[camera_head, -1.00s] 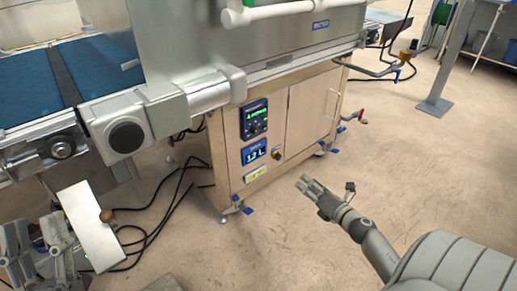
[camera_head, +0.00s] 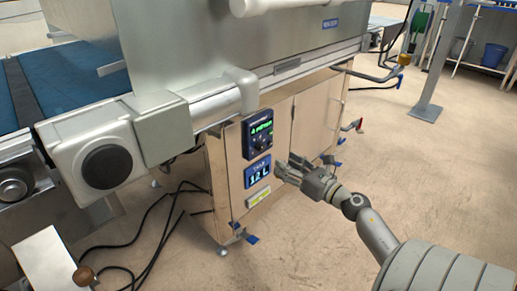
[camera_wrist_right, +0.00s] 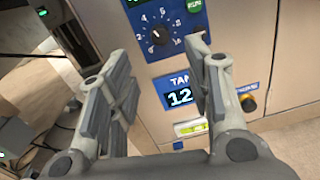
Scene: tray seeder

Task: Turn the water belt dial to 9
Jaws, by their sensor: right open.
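The water belt dial is a dark knob (camera_wrist_right: 158,37) on a blue panel with a numbered scale, at the top middle of the right wrist view. In the head view the blue control panel (camera_head: 257,134) with its green display sits on the cabinet front. My right gripper (camera_head: 284,168) is open and empty, just right of and below the panel. In the right wrist view its two fingers (camera_wrist_right: 160,85) stand apart, with the dial beyond and above the gap. They do not touch it. The pointer's exact number is too small to tell. My left gripper does not show.
A blue tank display (camera_head: 257,172) reading about 12 L sits below the panel, with a yellow-green label (camera_head: 258,197) under it. A metal motor housing (camera_head: 90,155) juts out left.

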